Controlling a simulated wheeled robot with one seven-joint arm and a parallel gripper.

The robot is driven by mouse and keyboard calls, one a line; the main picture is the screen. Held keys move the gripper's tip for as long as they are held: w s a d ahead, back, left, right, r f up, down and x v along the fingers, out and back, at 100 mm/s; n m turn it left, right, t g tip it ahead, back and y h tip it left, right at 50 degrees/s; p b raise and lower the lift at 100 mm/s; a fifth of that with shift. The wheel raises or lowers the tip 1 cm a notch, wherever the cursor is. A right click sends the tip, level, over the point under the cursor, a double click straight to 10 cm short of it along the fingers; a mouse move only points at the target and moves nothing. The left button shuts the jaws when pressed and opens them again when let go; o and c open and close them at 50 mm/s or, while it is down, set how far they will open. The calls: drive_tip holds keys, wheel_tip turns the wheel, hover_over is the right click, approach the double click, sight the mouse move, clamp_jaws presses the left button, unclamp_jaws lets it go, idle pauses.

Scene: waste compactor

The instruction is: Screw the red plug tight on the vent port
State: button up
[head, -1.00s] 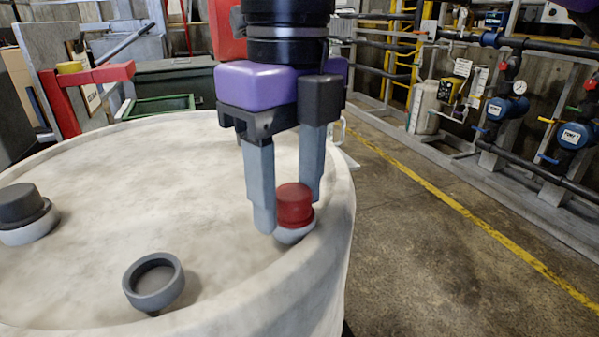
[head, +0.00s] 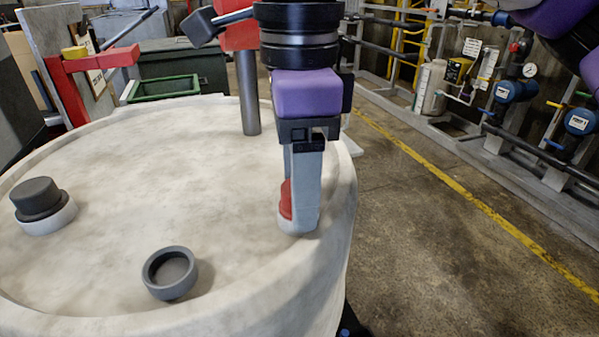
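The red plug (head: 286,200) sits upright on the light vent port (head: 297,227) near the right rim of the large round drum top. My gripper (head: 303,205) points straight down at the plug. Its grey front finger covers the plug's right side and most of its front. The other finger is almost wholly hidden behind the front one. I cannot tell whether the fingers touch the plug or stand apart from it. The seam between plug and port is mostly hidden.
A dark cap on a white port (head: 40,205) stands at the left of the drum top (head: 150,170). An open grey ring-like cup (head: 170,273) lies at the front. A grey post (head: 248,95) rises behind. Pumps and pipes line the right wall.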

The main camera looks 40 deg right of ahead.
drive_tip(key=n, duration=0.6)
drive_tip(key=shift+a+p, duration=0.15)
drive_tip(key=shift+p, duration=0.2)
clamp_jaws()
drive_tip(key=m+b, duration=0.1)
drive_tip(key=m, duration=0.1)
drive_tip(key=shift+f+m, duration=0.15)
drive_tip(key=shift+m, duration=0.25)
drive_tip(key=m, duration=0.2)
drive_tip(key=shift+m+b, duration=0.3)
drive_tip(key=shift+b, duration=0.1)
drive_tip(key=shift+m+b, duration=0.35)
drive_tip(key=shift+m, duration=0.25)
drive_tip(key=m+b, duration=0.1)
drive_tip(key=m, duration=0.2)
drive_tip(key=shift+m, duration=0.4)
